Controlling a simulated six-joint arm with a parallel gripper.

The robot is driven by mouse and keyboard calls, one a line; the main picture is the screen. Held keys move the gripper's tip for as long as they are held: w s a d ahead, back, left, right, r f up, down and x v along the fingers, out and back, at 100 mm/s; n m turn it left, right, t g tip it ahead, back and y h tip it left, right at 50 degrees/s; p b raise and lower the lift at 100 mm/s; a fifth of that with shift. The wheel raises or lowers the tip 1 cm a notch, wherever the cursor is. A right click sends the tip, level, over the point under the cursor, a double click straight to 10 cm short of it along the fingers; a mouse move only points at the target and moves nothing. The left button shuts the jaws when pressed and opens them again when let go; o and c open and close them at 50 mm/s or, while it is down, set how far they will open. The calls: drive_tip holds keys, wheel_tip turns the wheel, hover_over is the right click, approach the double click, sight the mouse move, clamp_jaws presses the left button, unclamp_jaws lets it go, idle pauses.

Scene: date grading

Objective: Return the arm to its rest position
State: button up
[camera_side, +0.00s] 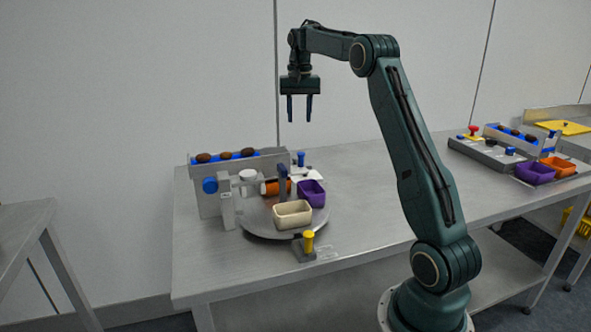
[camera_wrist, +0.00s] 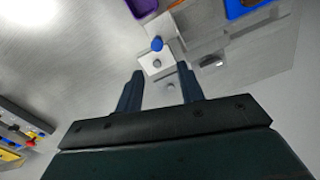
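My gripper (camera_side: 299,108) hangs high above the back of the metal table (camera_side: 380,200), pointing down, with its two fingers apart and nothing between them. The wrist view also shows my gripper (camera_wrist: 160,92) with its fingers apart and empty. My arm stands at the table's front, raised and bent at the elbow. Below and left of my gripper is the grading station, with a round turntable (camera_side: 262,230), a cream bin (camera_side: 292,213) and a purple bin (camera_side: 311,192). My gripper is well clear of all of them.
Dark dates (camera_side: 225,156) lie on a blue-railed feeder at the station's back. A blue-topped post (camera_side: 301,159) and a yellow-knobbed post (camera_side: 308,240) stand nearby. A second station with purple (camera_side: 535,174) and orange (camera_side: 558,167) bins is at the right. The table's middle is clear.

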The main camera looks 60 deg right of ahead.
drive_tip(key=s+a+r+n+t+h, duration=0.1)
drive_tip(key=s+a+r+n, duration=0.25)
drive_tip(key=a, duration=0.75)
drive_tip(key=s+a+r+n+t, duration=0.2)
drive_tip(key=s+a+r, duration=0.2)
drive_tip(key=a, duration=0.7)
drive_tip(key=s+a+f+n+t, duration=0.1)
drive_tip(key=s+a+f+n, duration=0.2)
drive_tip(key=s+a, duration=0.3)
drive_tip(key=s+a+f+n+t+y, duration=0.1)
drive_tip(key=s+a+f+n, duration=0.2)
drive_tip(key=s, duration=0.8)
drive_tip(key=a+f, duration=0.2)
drive_tip(key=a, duration=0.2)
drive_tip(key=shift+f+t, duration=0.3)
